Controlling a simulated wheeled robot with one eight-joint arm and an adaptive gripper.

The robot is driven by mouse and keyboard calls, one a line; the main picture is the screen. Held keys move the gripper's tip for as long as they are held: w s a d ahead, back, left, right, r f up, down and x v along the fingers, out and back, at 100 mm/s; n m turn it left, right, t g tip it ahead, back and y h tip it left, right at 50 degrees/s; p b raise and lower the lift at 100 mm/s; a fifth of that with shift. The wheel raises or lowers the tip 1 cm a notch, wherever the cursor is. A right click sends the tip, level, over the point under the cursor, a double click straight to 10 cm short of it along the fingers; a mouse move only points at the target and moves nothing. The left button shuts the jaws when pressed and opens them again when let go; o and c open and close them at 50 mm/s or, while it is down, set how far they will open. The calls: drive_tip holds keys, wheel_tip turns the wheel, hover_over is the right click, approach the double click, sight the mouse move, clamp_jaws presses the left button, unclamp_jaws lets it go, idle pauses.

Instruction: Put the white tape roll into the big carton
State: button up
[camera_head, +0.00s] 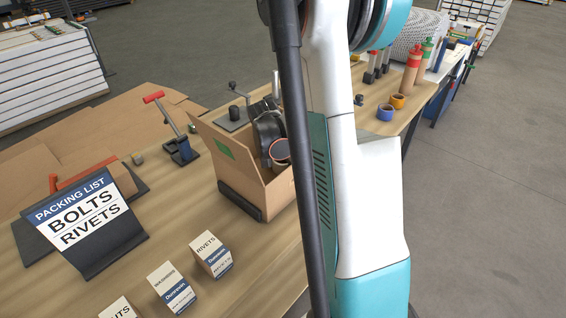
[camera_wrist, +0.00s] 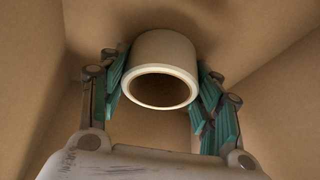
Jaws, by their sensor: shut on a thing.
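The white tape roll (camera_wrist: 165,48) shows in the wrist view, its open ring end facing the camera. My gripper (camera_wrist: 162,80) is shut on it, with one green-padded finger against each side. Brown cardboard walls surround the roll and the fingers in the wrist view, so they are inside a carton. In the head view the open carton (camera_head: 228,158) stands at the right edge of the table, with dark parts of my wrist in its opening. The roll cannot be made out in the head view, and my arm covers the carton's right side.
A packing-list stand (camera_head: 80,222) and several small rivet boxes (camera_head: 211,254) are on the table (camera_head: 140,285). A red-handled tool (camera_head: 175,130) stands left of the carton. Flat cardboard (camera_head: 110,115) lies behind.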

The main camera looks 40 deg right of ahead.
drive_tip(key=shift+f, duration=0.1)
drive_tip(key=o, duration=1.2)
drive_tip(key=shift+c, duration=0.2)
drive_tip(key=p+v, duration=0.4)
drive_tip(key=v, duration=0.8)
drive_tip(key=shift+a, duration=0.1)
